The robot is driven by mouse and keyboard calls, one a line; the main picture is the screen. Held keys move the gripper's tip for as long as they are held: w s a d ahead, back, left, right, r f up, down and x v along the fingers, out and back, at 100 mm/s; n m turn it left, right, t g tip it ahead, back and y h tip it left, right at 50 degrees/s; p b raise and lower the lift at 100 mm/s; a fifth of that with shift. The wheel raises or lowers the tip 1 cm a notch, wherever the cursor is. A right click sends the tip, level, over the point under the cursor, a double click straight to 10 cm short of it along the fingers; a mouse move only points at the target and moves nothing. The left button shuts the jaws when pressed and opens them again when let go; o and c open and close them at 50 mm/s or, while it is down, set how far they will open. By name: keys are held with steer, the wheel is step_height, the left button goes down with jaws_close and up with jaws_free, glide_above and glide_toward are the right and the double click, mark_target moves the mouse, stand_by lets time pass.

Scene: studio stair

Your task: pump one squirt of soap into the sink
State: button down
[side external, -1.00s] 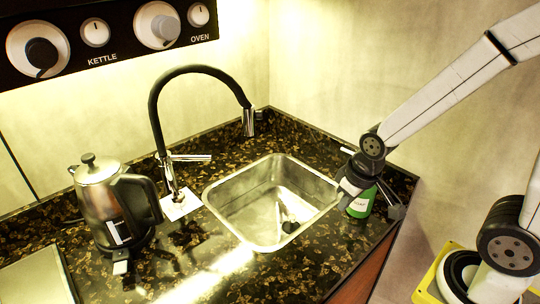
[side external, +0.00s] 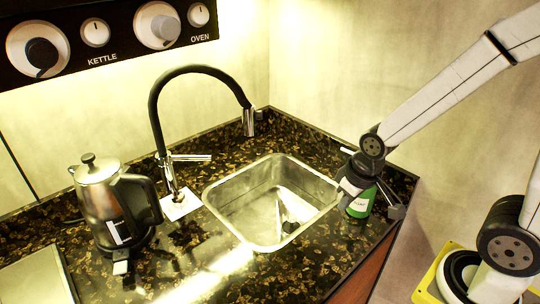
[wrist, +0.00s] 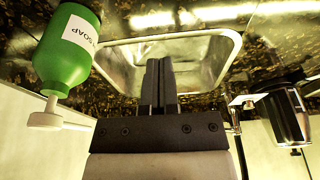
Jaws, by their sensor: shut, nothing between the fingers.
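The green soap bottle (side external: 362,203) stands on the counter beside the sink's right edge, partly hidden by my gripper (side external: 348,188). In the wrist view the soap bottle (wrist: 64,52) is at the upper left, with its label showing and its white pump head (wrist: 45,119) and nozzle toward the bottom. The metal sink (side external: 252,208) is empty apart from a dark shape at its bottom that I cannot make out; its basin also fills the upper middle of the wrist view (wrist: 208,72). My gripper (wrist: 158,64) is shut and empty, to the right of the bottle there.
A black faucet (side external: 152,110) arches behind the sink. A steel kettle (side external: 100,195) stands at the left, and also shows at the right of the wrist view (wrist: 288,118). The counter's right edge (side external: 385,245) is close to the bottle. Counter in front of the sink is clear.

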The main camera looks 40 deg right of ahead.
steer(key=w+d+r+m+t+y, duration=0.2)
steer(key=d+r+m+t+y, duration=0.2)
steer(key=d+r+m, duration=1)
step_height(320, 180, up, 2)
steer(key=m+y, duration=0.2)
steer(key=m, duration=0.2)
steer(key=shift+w+d+m, duration=0.15)
steer(key=shift+m, duration=0.25)
steer(key=shift+f, duration=0.2)
steer(key=shift+f, duration=4.3)
